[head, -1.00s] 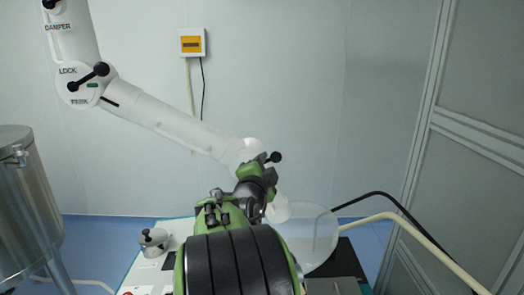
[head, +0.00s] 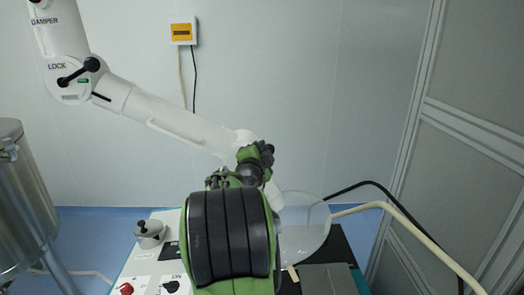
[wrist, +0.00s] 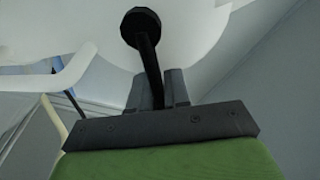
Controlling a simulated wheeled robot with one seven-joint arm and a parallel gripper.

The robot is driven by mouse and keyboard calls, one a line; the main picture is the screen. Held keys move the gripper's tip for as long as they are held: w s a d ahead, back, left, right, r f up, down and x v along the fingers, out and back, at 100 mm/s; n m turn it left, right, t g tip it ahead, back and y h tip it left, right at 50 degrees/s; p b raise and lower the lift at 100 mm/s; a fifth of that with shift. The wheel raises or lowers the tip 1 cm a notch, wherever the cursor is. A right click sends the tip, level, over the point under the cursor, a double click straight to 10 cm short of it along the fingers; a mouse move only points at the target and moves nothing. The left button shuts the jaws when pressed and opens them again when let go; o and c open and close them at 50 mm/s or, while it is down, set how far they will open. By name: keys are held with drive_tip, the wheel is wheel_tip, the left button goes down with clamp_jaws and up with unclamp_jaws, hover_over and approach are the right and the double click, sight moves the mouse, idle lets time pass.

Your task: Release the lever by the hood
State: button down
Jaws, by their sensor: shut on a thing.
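The black lever (wrist: 149,62) with a round knob rises in the wrist view from between the two dark fingers of my gripper (wrist: 158,88). My gripper is shut on the lever's shaft, and the knob stands clear beyond the fingertips. In the head view my gripper (head: 259,155) is at the lower joint of the white extraction arm (head: 165,122), just above the clear hood (head: 307,228). There I cannot tell the lever apart from my gripper. The lever's base is hidden behind the fingers in the wrist view.
Another black lever (head: 78,73) is on the upper joint marked LOCK. A steel tank (head: 22,205) stands at the left. A panel (head: 150,278) with a red knob (head: 126,289) lies below. A black cable and a cream hose run right of the hood. A grey partition (head: 465,140) bounds the right.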

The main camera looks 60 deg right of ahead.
drive_tip(key=shift+s+r+b, duration=0.2)
drive_tip(key=shift+r+b, duration=0.1)
drive_tip(key=shift+b, duration=0.2)
drive_tip(key=n+b, duration=0.2)
drive_tip(key=w+r+n+h+b, duration=0.1)
drive_tip(key=n+b, duration=0.1)
drive_tip(key=a+r+n+b, duration=0.1)
drive_tip(key=n+b, duration=0.1)
drive_tip(key=shift+w+r+t+h+b, duration=0.1)
drive_tip(key=shift+w+t+h+b, duration=0.2)
drive_tip(key=shift+w, duration=0.1)
drive_tip(key=shift+w+a+r+n+t+b, duration=0.35)
drive_tip(key=shift+w+n+b, duration=0.3)
drive_tip(key=shift+n, duration=0.7)
drive_tip(key=shift+w+a+r+n+t+b, duration=0.2)
drive_tip(key=shift+w+n+t+b, duration=0.45)
drive_tip(key=shift+n, duration=0.75)
drive_tip(key=shift+w+a+r+n+t+b, duration=0.25)
drive_tip(key=shift+w+n+b, duration=0.15)
drive_tip(key=shift+n+b, duration=0.75)
drive_tip(key=shift+w+n, duration=0.1)
drive_tip(key=shift+n, duration=0.3)
drive_tip(key=c, duration=1.2)
unclamp_jaws()
drive_tip(key=shift+w+a+f, duration=0.1)
drive_tip(key=shift+a, duration=0.05)
